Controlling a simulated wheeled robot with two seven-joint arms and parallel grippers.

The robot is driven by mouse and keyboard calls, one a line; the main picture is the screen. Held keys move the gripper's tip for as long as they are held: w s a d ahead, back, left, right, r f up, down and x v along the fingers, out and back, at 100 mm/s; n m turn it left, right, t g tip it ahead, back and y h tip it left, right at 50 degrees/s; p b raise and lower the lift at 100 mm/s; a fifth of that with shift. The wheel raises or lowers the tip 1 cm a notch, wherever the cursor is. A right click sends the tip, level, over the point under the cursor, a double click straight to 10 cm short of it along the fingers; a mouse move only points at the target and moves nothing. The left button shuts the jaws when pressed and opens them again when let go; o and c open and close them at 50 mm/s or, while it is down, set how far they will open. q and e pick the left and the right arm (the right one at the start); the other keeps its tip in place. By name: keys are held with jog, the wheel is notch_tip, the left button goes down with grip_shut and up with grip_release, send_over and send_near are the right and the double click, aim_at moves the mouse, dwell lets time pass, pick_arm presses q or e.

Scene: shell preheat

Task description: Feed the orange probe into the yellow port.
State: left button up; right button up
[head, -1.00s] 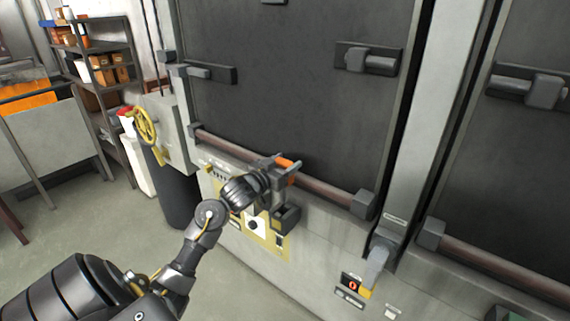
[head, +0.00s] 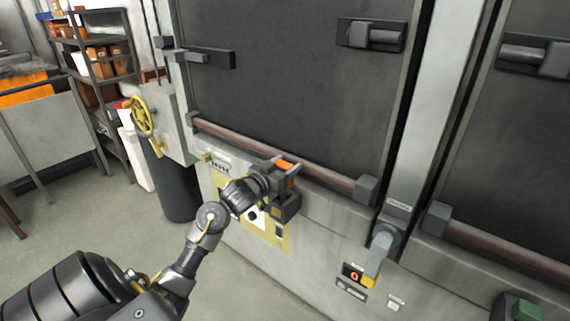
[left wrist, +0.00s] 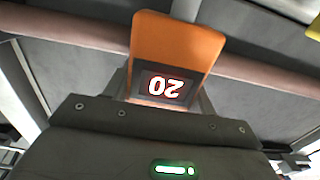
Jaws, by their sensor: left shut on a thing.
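In the left wrist view the probe (left wrist: 178,40) stands up from the jaws, with a small lit display reading 20, upside down. A yellow panel (head: 272,240) on the furnace front lies behind and below the gripper. A dark round spot on a white patch shows on it. My wrist and gripper hide part of the panel, so I cannot make out the port's opening clearly. The probe appears apart from the panel. My right gripper is out of view.
A reddish bar (head: 310,168) crosses the door's bottom. A grey lever (head: 380,252) and a small red-lit display (head: 354,275) are to the right. The floor at lower left is clear.

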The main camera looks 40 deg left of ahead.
pick_arm(q)
jog(key=shift+f+b, duration=0.95)
jog(key=shift+f, duration=0.95)
jog(key=o, duration=1.1)
jog(key=shift+o, duration=0.2)
jog(key=s+b, duration=0.1)
jog(key=s, duration=1)
jog(key=shift+d+b, duration=0.15)
jog(key=shift+b, duration=0.25)
jog(key=shift+w, duration=0.1)
